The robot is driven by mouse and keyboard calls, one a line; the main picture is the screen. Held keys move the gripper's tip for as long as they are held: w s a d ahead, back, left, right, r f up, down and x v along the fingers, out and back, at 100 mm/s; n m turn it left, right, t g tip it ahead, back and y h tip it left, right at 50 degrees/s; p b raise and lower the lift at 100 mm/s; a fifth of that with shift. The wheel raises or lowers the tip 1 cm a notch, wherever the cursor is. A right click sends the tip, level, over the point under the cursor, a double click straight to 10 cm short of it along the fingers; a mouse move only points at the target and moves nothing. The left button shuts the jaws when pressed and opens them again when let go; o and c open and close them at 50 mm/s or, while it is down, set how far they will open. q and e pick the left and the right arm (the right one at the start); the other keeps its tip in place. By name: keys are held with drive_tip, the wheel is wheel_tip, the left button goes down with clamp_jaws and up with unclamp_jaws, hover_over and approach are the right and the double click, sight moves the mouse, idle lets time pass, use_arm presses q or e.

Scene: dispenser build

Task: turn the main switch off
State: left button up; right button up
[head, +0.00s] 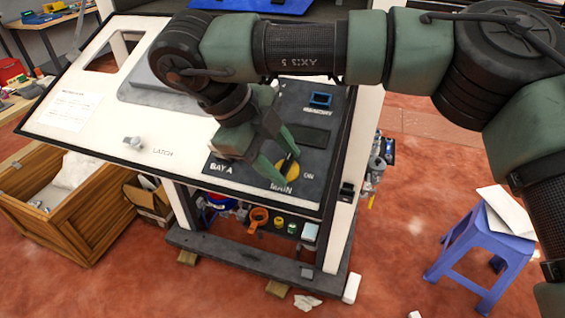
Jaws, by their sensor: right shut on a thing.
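The main switch (288,172) is a yellow knob on a dark panel (310,110) at the right of the tilted white board. The words "MAIN" and "ON" are printed beside it, and "BAY A" stands to its left. My right gripper (281,160) comes down from above with its green fingers at the yellow knob and is shut on it. The fingers and wrist hide part of the knob, so its exact pointing direction is hard to tell. My left gripper is not in the view.
The white board (75,108) carries a latch (133,142) left of the dark panel. A wooden crate (70,222) stands at the left, a blue stool (478,245) at the right. Red floor is open between stand and stool.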

drive_tip(key=shift+a+n+t, duration=0.1)
drive_tip(key=shift+n+t, duration=0.2)
drive_tip(key=shift+n, duration=0.4)
drive_tip(key=o, duration=1.1)
drive_tip(key=shift+o, duration=1.4)
drive_tip(key=shift+a+f, duration=0.1)
drive_tip(key=b+v, duration=0.1)
drive_tip(key=v, duration=0.6)
drive_tip(key=shift+a+r, duration=0.25)
drive_tip(key=shift+r, duration=0.1)
